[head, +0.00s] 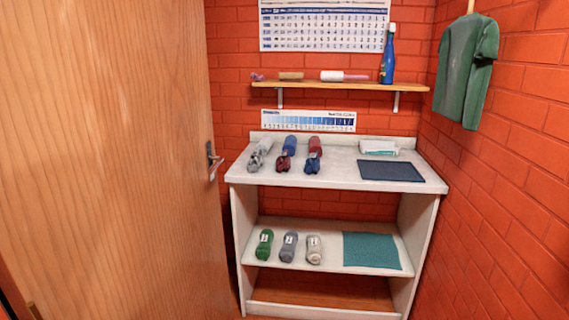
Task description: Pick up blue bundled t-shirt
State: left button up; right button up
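Several rolled cloth bundles lie on the white table top. A blue bundle (290,145) lies at the back of the middle row, with a dark red bundle (283,162) in front of it. Another dark blue bundle (312,164) lies at the front of the right row, with a red bundle (315,146) behind it. Grey bundles (260,153) form the left row. I cannot tell which blue bundle is the t-shirt. Neither of my grippers is in view.
A dark blue mat (391,171) and a white box (379,147) are on the table's right side. Green (264,244), grey and beige rolls and a teal mat (371,250) lie on the lower shelf. A wooden door (110,160) fills the left; a green shirt (466,70) hangs right.

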aim_at(312, 164)
jog(key=i+z, duration=0.1)
jog(key=i, duration=0.95)
jog(key=i+z, duration=0.15)
jog(key=i, duration=0.85)
